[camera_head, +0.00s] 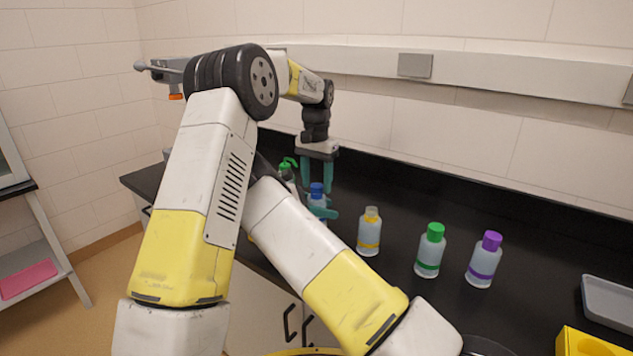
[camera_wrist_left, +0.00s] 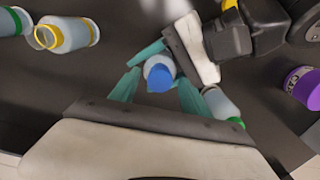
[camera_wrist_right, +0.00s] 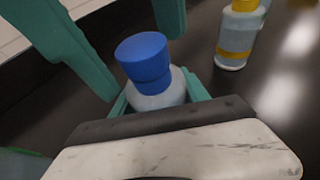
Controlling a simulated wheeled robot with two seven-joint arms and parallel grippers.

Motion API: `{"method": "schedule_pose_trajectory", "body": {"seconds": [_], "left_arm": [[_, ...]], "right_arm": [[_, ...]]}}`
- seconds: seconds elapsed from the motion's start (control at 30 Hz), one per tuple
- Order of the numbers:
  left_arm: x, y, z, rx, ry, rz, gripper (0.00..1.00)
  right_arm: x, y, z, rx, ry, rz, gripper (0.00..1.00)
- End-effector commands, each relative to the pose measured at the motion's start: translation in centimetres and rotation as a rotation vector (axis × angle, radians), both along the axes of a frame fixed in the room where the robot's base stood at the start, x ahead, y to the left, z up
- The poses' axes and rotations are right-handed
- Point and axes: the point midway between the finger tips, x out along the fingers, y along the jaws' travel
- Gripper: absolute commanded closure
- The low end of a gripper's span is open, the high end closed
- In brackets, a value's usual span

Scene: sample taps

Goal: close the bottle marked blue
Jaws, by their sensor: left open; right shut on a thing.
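The bottle marked blue (camera_wrist_right: 158,98) stands upright on the dark counter, its blue cap (camera_wrist_right: 144,60) on top of its neck; I cannot tell whether the cap is tight. In the head view the cap (camera_head: 316,189) shows below my left gripper. My right gripper (camera_wrist_right: 158,100) is shut around the bottle's body, low down. My left gripper (camera_head: 316,182) points down from above, open, with its fingers on either side of the cap. The left wrist view shows the cap (camera_wrist_left: 160,79) between these fingers, apart from them. My arms hide part of the counter.
To the right stand a yellow-banded bottle (camera_head: 369,233), a green-capped bottle (camera_head: 430,251) and a purple-capped bottle (camera_head: 484,261). A green-topped bottle (camera_head: 287,168) is close on the left. A grey tray (camera_head: 608,302) and a yellow box (camera_head: 590,342) are at far right.

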Motion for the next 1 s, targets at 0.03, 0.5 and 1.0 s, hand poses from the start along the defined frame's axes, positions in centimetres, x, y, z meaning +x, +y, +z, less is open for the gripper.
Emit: {"method": "schedule_pose_trajectory", "body": {"seconds": [0.03,0.5,1.0], "left_arm": [[0.0,0.0,0.2,-0.001,-0.001,0.0,0.46],[0.0,0.0,4.5,0.0,0.0,0.0,0.46],[0.0,0.0,4.8,0.0,0.0,0.26,0.47]], "right_arm": [[0.0,0.0,0.0,-0.001,0.0,0.0,1.0],[0.0,0.0,0.0,-0.001,0.0,0.0,1.0],[0.0,0.0,0.0,-0.001,0.0,0.0,1.0]]}}
